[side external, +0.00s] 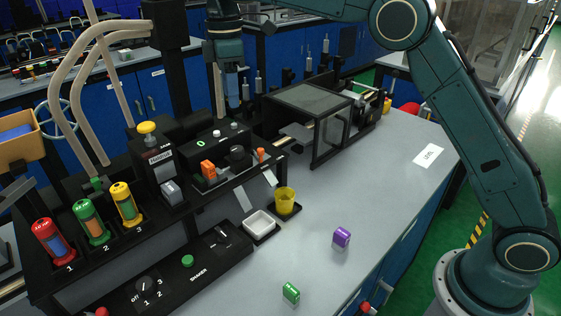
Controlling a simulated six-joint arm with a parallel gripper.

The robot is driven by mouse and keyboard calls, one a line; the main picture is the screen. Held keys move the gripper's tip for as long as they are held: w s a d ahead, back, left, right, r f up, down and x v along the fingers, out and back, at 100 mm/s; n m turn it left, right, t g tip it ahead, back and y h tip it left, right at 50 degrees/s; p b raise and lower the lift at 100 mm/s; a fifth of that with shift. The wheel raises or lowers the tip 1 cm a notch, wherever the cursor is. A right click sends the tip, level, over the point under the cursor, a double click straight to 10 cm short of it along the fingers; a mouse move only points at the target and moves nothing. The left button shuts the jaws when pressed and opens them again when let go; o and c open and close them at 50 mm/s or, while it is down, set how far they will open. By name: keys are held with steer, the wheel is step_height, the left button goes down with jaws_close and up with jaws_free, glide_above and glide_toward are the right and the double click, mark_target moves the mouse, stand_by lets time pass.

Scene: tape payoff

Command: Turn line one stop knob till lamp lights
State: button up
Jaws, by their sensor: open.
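A black rotary knob (148,284) with markings "off", 1, 2 and 3 sits on the low black panel at the front left. A green dome (188,261), button or lamp, is on the same panel; I cannot tell if it is lit. I cannot tell which part is the line one stop knob. My gripper (232,103) is open and points down at the upper middle, behind the black unit with a green "0" (201,143). It appears empty, well away from the marked knob; its fingertips are small and partly hidden.
Red, green and yellow canisters (90,222) stand in a black rack numbered 1 to 3. A windowed black box (334,137) stands behind. The right side is mostly clear.

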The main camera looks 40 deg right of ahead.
mark_target(237, 148)
steer(key=shift+d+f, duration=0.1)
steer(key=shift+f, duration=0.1)
step_height(237, 148, down, 13)
steer(key=shift+s+f, duration=0.1)
steer(key=shift+s, duration=0.05)
stand_by(1.0)
steer(key=c, duration=1)
